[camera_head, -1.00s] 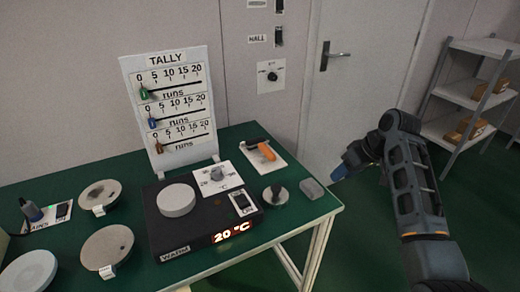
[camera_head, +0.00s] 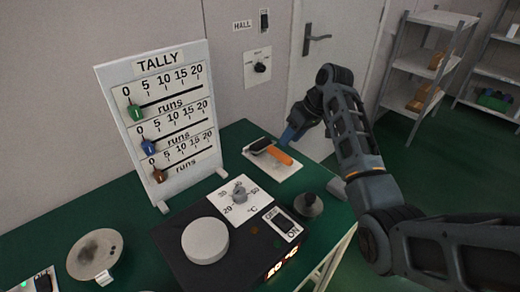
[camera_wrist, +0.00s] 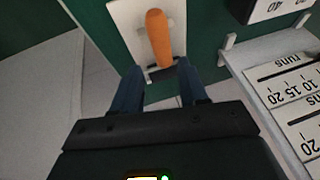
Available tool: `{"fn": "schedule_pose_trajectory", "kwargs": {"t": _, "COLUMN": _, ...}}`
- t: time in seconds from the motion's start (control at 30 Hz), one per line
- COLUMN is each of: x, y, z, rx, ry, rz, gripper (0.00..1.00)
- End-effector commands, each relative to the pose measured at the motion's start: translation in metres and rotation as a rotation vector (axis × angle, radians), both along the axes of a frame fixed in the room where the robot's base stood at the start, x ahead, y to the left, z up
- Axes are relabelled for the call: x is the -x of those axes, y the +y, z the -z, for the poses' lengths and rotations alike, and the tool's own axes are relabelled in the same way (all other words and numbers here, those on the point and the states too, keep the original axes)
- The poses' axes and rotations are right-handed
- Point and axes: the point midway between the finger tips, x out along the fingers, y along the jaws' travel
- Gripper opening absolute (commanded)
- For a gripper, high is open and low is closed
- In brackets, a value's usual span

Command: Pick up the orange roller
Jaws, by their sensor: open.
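The orange roller (camera_head: 279,155) has an orange handle and a dark roller head. It lies on a white plate (camera_head: 288,171) at the back right of the green table. My gripper (camera_head: 292,134) has blue fingers and is just behind and to the right of the roller in the head view. In the wrist view, the orange handle (camera_wrist: 158,38) points up the picture from between and beyond the fingertips of my open gripper (camera_wrist: 160,68). The fingers appear apart from the handle.
A black warming plate (camera_head: 170,238) with a dial and switch stands in front of the roller. A dark-knobbed weight (camera_head: 308,205) stands to its right. The white tally board (camera_head: 163,110) stands to the left. A door and shelves (camera_head: 424,60) are behind.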

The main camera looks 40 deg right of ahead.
Motion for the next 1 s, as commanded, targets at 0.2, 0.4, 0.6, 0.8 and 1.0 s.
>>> {"fn": "schedule_pose_trajectory", "kwargs": {"t": 0.2, "x": -0.007, "y": 0.004, "z": 0.018, "rx": -0.002, "ry": 0.004, "rz": -0.002, "gripper": 0.43}}
{"fn": "schedule_pose_trajectory", "kwargs": {"t": 0.4, "x": -0.015, "y": 0.008, "z": 0.036, "rx": -0.002, "ry": 0.003, "rz": -0.001, "gripper": 0.43}}
{"fn": "schedule_pose_trajectory", "kwargs": {"t": 0.6, "x": -0.027, "y": 0.014, "z": 0.061, "rx": -0.001, "ry": 0.002, "rz": -0.001, "gripper": 0.43}}
{"fn": "schedule_pose_trajectory", "kwargs": {"t": 0.8, "x": -0.031, "y": 0.015, "z": 0.07, "rx": 0.0, "ry": 0.0, "rz": 0.0, "gripper": 0.43}}
{"fn": "schedule_pose_trajectory", "kwargs": {"t": 1.0, "x": -0.031, "y": 0.015, "z": 0.07, "rx": 0.0, "ry": 0.0, "rz": 0.0, "gripper": 0.39}}
